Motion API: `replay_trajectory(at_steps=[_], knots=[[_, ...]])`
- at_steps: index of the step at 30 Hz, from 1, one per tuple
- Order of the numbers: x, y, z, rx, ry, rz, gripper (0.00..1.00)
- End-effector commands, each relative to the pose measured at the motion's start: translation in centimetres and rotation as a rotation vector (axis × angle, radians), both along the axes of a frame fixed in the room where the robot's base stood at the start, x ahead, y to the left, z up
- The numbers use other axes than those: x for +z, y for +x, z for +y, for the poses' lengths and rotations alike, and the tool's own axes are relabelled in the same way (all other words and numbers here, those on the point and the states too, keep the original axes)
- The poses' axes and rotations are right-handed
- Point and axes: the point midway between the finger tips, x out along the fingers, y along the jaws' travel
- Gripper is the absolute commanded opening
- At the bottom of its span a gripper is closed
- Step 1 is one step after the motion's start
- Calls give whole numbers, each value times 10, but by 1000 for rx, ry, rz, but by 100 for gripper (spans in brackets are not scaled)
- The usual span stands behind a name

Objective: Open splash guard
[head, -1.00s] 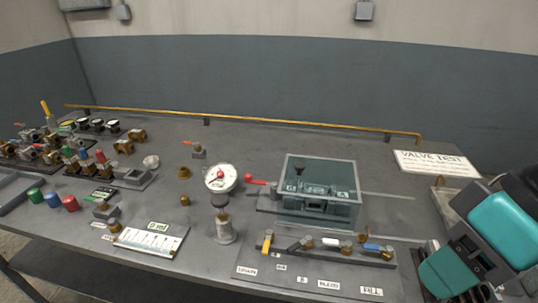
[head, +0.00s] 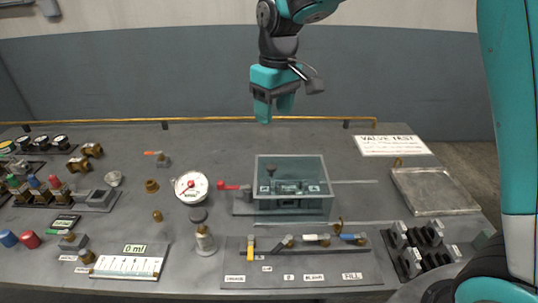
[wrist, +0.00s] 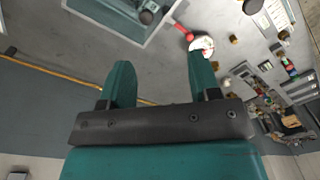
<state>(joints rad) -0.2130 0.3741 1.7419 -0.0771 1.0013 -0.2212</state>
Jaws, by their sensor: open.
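The splash guard (head: 292,200) is a clear, teal-tinted box near the middle of the bench. It stands over a grey fixture with a dark knob, and it looks closed. A corner of the splash guard also shows at the top of the wrist view (wrist: 122,38). My gripper (head: 273,118) hangs in the air above the bench's back edge, behind and above the guard, pointing down. Its two teal fingers are apart with nothing between them, as the wrist view also shows (wrist: 160,75).
A red-handled valve (head: 230,187) and a dial gauge (head: 191,186) stand left of the guard. A row of lever valves (head: 305,240) lies in front. A metal tray (head: 435,190) and black holders (head: 415,250) are at right. A yellow rail (head: 220,119) runs along the back.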

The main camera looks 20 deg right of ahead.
Motion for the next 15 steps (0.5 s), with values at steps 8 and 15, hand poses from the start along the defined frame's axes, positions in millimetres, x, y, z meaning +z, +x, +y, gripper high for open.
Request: replay_trajectory(at_steps=[8,15], knots=[[-14,43,-8,-30,-47,18,57],[-56,41,-8,-29,-47,22,57]])
